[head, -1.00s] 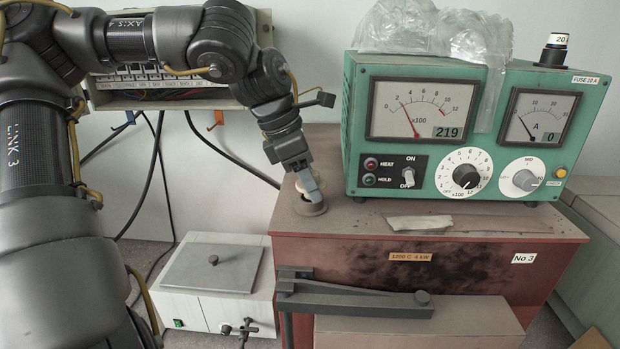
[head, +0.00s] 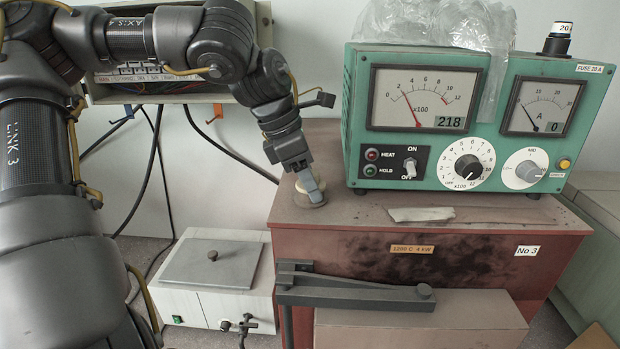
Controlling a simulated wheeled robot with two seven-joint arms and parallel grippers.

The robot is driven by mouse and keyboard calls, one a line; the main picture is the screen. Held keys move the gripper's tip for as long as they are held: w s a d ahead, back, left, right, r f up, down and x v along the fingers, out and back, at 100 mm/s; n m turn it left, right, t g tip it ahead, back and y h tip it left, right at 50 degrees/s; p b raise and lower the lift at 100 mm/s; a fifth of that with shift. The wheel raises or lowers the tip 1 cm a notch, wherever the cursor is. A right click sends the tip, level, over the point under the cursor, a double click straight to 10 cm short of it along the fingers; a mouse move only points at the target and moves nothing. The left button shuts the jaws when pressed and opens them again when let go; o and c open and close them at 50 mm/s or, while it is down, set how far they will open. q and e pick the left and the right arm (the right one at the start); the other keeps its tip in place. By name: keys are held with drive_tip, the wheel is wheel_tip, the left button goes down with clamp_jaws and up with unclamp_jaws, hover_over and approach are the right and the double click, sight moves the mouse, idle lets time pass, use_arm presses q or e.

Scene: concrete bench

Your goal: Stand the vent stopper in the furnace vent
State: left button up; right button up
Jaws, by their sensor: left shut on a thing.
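The furnace (head: 450,245) is a reddish-brown box with a dusty top. Its vent (head: 311,205) is a low, round, dusty collar near the top's left end. My left gripper (head: 316,195) points down at the vent, shut on the vent stopper (head: 301,187). Only a small pale edge of the stopper shows beside the fingers. The stopper is low at the vent, and the fingers hide most of it and the opening. I cannot tell how deep it sits. My right gripper is out of view.
A green control box (head: 450,120) with dials stands on the furnace close right of the vent, plastic sheeting on top. A flat pale scrap (head: 421,214) lies in front of it. A dark latch bar (head: 350,291) crosses the front. A white unit (head: 215,270) stands left.

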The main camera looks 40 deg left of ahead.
use_arm(q)
drive_tip(key=shift+f, duration=0.1)
drive_tip(key=o, duration=1)
drive_tip(key=b+v, duration=0.2)
drive_tip(key=v, duration=0.8)
drive_tip(key=shift+s+r, duration=0.1)
drive_tip(key=shift+r, duration=0.3)
